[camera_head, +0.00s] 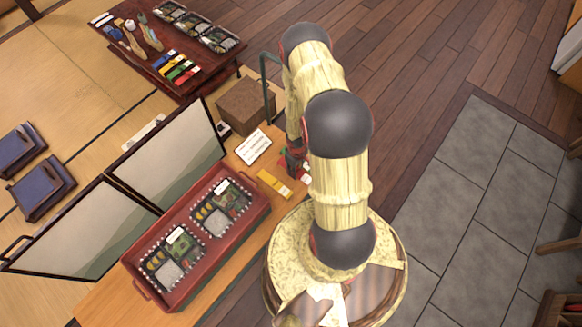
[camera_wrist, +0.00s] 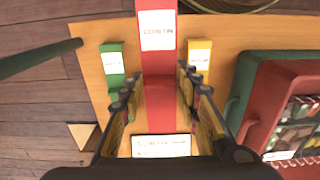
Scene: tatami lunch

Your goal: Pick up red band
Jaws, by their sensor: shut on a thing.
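The red band (camera_wrist: 158,65) with a white label runs upright through the middle of the wrist view. My gripper (camera_wrist: 158,88) has its two fingers at the band's left and right edges and is shut on it. The band looks larger and nearer than its neighbours; how far it is off the wood is hard to tell. A green band (camera_wrist: 113,70) lies to its left and a yellow band (camera_wrist: 199,60) to its right. In the head view my gripper (camera_head: 293,162) is partly hidden by my arm, and the red band cannot be made out clearly there.
A white card (camera_wrist: 161,145) lies below the band; it also shows in the head view (camera_head: 253,147). A red tray (camera_head: 214,251) with lunch boxes stands beside the yellow band, a wooden box (camera_head: 245,103) behind. A folding screen (camera_head: 170,160) borders the counter. A low table (camera_head: 150,75) holds other bands.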

